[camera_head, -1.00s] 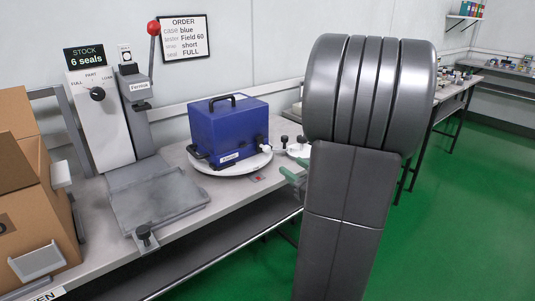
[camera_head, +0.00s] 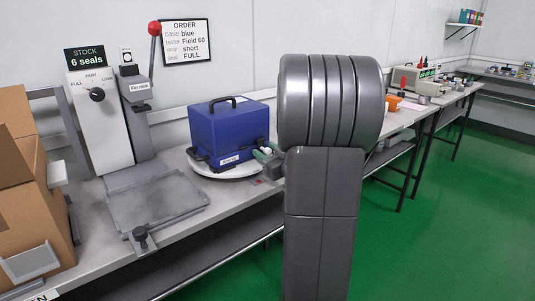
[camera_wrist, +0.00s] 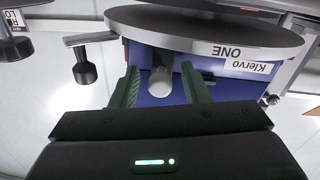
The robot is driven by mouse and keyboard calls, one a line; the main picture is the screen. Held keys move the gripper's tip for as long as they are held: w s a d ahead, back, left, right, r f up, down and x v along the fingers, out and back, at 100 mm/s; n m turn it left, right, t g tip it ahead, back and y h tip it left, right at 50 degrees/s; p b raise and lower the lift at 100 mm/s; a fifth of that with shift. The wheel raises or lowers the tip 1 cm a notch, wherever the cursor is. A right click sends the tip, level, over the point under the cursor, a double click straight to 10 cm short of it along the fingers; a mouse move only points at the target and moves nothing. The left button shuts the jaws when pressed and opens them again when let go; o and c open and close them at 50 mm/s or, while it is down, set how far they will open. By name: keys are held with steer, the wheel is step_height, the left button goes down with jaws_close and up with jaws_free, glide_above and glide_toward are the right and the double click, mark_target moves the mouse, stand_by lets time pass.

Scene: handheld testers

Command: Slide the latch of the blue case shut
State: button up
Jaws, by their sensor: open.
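The blue case (camera_head: 228,134) sits on a round white turntable (camera_head: 222,173) on the bench, with a black handle on top and a white label low on its front. My gripper (camera_head: 268,153) is at the right side of the case, mostly hidden behind my arm. In the wrist view, which looks upside down, my gripper's green fingers (camera_wrist: 159,88) are open around a pale round knob (camera_wrist: 160,82) on the case's blue face. I cannot tell whether either finger touches the knob. The latch's full travel is hidden.
A grey press with a red-knobbed lever (camera_head: 154,29) and a flat plate (camera_head: 157,203) stands left of the case. A cardboard box (camera_head: 38,215) is at far left. An order sign (camera_head: 187,41) hangs behind. A black knob (camera_wrist: 85,70) is near the gripper.

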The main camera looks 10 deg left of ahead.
jaws_close()
steer(key=shift+s+a+b, duration=0.4)
steer(key=shift+s+a, duration=0.5)
steer(key=shift+s, duration=0.3)
steer(key=shift+s+a+b, duration=0.35)
steer(key=shift+s+a, duration=0.55)
steer(key=shift+s, duration=0.25)
jaws_free()
